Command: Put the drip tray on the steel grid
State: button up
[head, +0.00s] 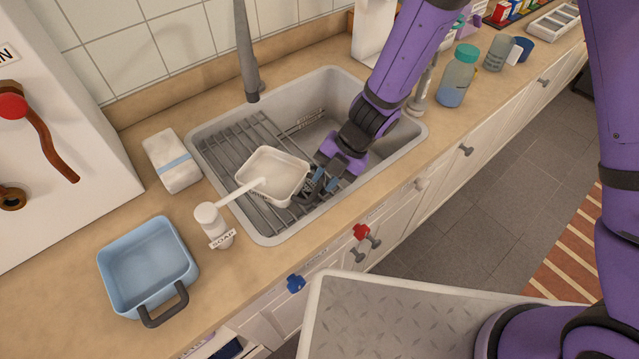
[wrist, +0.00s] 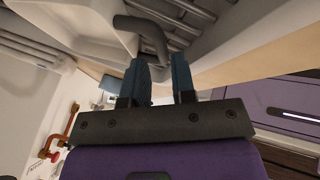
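The drip tray (head: 272,174), a white, square-rimmed tray, is over the steel grid (head: 228,150) in the sink. I cannot tell whether it rests on the bars or is slightly above them. My gripper (head: 322,181) is at the tray's right side. In the wrist view, the tray's dark bent handle (wrist: 153,37) reaches down to my fingertips (wrist: 160,66). The fingers are apart, with a gap visible between them. I see no clear grip on the handle. The grid's bars also show in the wrist view (wrist: 38,52).
A white soap dispenser (head: 211,220) stands at the sink's left front, its spout reaching toward the tray. A blue handled container (head: 148,264) and a wrapped white packet (head: 172,160) are left. The faucet (head: 246,50) stands behind the sink. Bottles (head: 457,78) are to the right.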

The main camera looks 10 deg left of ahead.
jog(key=v, duration=0.8)
jog(key=shift+r, duration=0.3)
jog(key=shift+w+d, duration=0.1)
